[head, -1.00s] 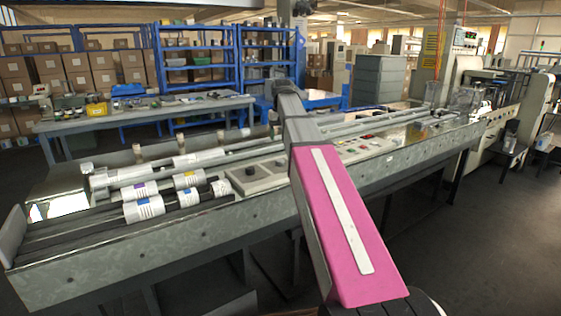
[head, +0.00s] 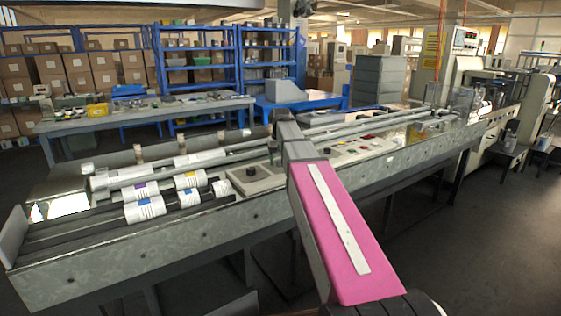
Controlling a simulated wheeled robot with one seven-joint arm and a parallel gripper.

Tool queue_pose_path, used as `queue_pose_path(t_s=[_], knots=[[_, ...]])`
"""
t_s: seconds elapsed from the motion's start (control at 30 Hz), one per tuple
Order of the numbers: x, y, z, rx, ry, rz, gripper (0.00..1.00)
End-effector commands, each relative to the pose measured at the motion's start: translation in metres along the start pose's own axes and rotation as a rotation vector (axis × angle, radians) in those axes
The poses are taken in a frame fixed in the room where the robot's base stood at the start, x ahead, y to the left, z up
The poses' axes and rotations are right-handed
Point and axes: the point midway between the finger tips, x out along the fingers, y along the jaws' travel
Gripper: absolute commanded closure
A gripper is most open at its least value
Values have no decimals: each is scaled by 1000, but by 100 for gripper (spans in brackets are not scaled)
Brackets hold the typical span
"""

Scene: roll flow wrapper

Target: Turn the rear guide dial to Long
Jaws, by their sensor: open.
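A light grey control panel (head: 262,187) sits on the near side of the long machine bed, left of my arm. A dark round knob (head: 250,171) stands on its left part. The panel's right part is close to my arm and partly covered. I cannot read dial labels or pointer positions, nor tell which knob is the rear guide dial. My arm reaches over the bed from the lower right. My gripper (head: 272,148) shows only as a small dark shape above the panel's right part; my arm hides most of it. It is open, and contact with a knob cannot be made out.
Several white labelled rolls (head: 145,208) lie on the bed left of the panel. Long grey rails (head: 215,156) run along the bed behind it. More coloured controls (head: 368,141) are right of my arm. A workbench (head: 150,117) and blue shelves (head: 195,70) stand behind.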

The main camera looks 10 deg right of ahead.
Motion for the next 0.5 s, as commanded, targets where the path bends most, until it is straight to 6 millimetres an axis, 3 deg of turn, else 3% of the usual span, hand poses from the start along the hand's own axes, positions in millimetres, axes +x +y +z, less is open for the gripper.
queue_pose_path(t_s=[0.3, 0.37, 0.47, 0.5], knots=[[2, 0, 0, 0, 1, 0, 35], [2, 0, 0, 0, 1, 0, 51], [2, 0, 0, 0, 1, 0, 84], [2, 0, 0, 0, 1, 0, 84]])
